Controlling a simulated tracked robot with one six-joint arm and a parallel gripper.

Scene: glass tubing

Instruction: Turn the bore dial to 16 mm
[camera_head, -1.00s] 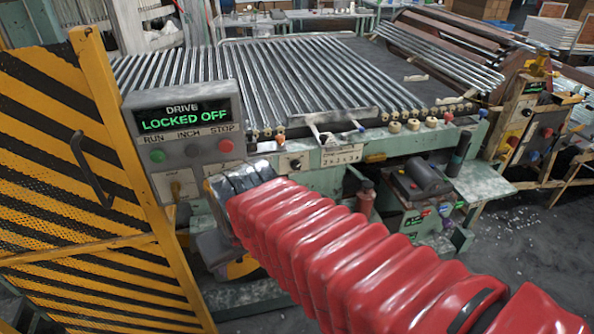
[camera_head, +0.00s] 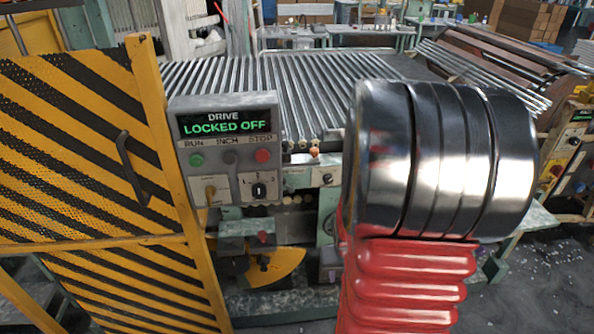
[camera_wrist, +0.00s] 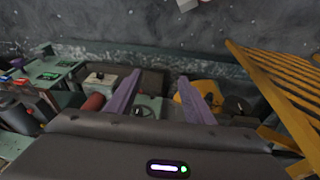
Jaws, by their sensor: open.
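A black dial with a white pointer mark (camera_head: 259,190) sits on a pale plate at the lower right of the drive panel in the head view. A smaller dark knob (camera_head: 327,179) is on a light plate on the machine front, right of it. I cannot read a bore label or millimetre figures on either. In the wrist view my gripper (camera_wrist: 159,76) has two purple fingers spread apart with nothing between their tips. A small round dial (camera_wrist: 139,111) shows beside the left finger; I cannot tell which one it is. In the head view my arm hides the fingers.
Grey floor shows at lower right.

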